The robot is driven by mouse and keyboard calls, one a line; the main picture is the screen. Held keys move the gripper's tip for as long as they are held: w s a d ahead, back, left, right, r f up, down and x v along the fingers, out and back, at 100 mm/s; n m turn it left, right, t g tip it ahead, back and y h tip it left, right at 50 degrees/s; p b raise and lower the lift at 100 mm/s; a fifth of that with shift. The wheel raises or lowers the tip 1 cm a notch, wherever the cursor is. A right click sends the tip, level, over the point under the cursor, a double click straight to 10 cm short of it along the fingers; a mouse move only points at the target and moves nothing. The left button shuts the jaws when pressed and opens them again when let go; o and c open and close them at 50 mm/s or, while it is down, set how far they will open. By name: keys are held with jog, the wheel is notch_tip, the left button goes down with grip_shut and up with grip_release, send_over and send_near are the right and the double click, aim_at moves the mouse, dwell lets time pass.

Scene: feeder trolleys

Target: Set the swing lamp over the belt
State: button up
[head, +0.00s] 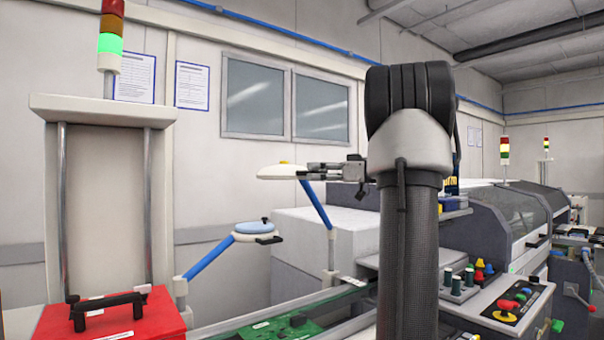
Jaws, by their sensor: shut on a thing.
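A swing lamp has a round white head (280,171) with a yellow knob on top. Its blue arm (316,204) slopes down right to a post (331,250) beside the belt. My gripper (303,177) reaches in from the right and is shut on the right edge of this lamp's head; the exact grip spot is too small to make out. The belt (345,296) runs below, with green circuit boards (285,328) on it. The head hangs well above belt height; I cannot tell from this angle whether it is directly over it.
A second lamp (256,231) with a pale blue top and blue arm stands lower left. A red case (110,322) with a black handle is at front left, before a white frame (103,109). A control panel (508,303) with buttons is at right. My arm hides part of the belt.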

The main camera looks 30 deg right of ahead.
jog(key=shift+s+d+r, duration=0.15)
jog(key=shift+s+d, duration=0.05)
jog(key=shift+d, duration=0.05)
jog(key=o, duration=1.2)
jog(key=v, duration=1.2)
jog(key=shift+d, duration=0.1)
jog(key=shift+c, duration=0.5)
